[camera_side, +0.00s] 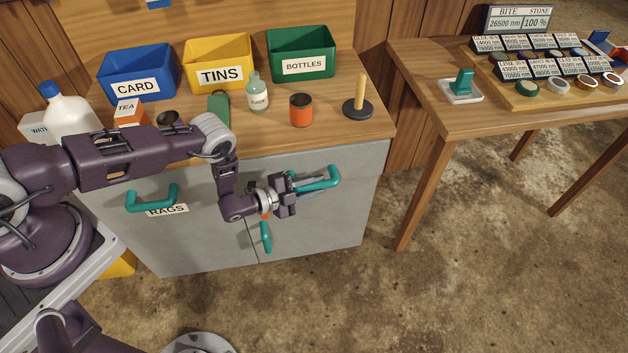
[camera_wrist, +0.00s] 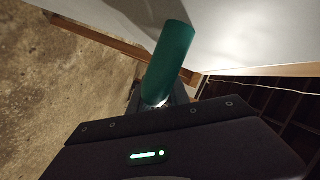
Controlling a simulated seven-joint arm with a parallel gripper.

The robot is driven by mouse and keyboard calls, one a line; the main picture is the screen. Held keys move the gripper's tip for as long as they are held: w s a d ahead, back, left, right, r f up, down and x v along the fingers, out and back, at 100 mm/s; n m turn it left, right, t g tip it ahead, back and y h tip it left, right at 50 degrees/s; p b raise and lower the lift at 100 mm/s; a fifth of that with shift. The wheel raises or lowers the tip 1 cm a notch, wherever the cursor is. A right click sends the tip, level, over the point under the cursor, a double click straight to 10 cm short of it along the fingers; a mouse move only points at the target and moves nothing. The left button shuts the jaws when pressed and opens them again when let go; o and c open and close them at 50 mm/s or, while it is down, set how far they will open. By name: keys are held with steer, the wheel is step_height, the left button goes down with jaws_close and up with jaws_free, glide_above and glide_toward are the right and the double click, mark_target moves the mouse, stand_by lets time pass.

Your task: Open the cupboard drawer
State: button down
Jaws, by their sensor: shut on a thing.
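The cupboard (camera_side: 195,245) has a grey front under a wooden top. Its upper right drawer front (camera_side: 352,163) carries a teal bar handle (camera_side: 333,176) and looks flush with the cupboard; I see no clear gap. My gripper (camera_side: 299,185) is at the left part of this handle and is shut on it. In the wrist view the teal handle bar (camera_wrist: 170,55) runs down between the jaws, whose tips are mostly hidden. Another teal handle (camera_side: 152,199) with a RAGS label (camera_side: 167,210) is on the left. A lower upright teal handle (camera_side: 266,237) is below my gripper.
A side table (camera_side: 420,90) stands right. The floor in front is clear.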

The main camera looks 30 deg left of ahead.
steer(key=s+d, duration=1.5)
steer(key=shift+s, duration=0.1)
steer(key=c, duration=1.2)
jaws_free()
steer(key=shift+c, duration=0.2)
step_height(320, 180, up, 8)
steer(key=s+a, duration=0.1)
steer(key=s, duration=0.1)
steer(key=shift+s+a+f, duration=0.15)
steer(key=shift+s, duration=0.1)
